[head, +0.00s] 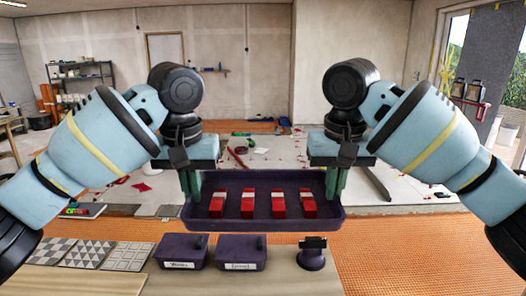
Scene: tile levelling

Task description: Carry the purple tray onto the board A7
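The purple tray (265,222) is in the middle of the head view, roughly level, with several red-and-white pieces (249,203) standing in a row in it. My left gripper (190,190) is at the tray's left end, its green fingers close together over the rim, and appears shut on it. My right gripper (335,190) is at the right end in the same way. The fingertips are partly hidden by the rim. I cannot make out a board marked A7. I cannot tell whether the tray is lifted or resting on something.
In front of the tray stand two small labelled purple bins (182,252), (241,252) and a dark round-based holder (312,255). Patterned tile samples (90,253) lie at the lower left. An orange mat (430,255) covers the lower right. Red bits lie scattered on the pale floor behind.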

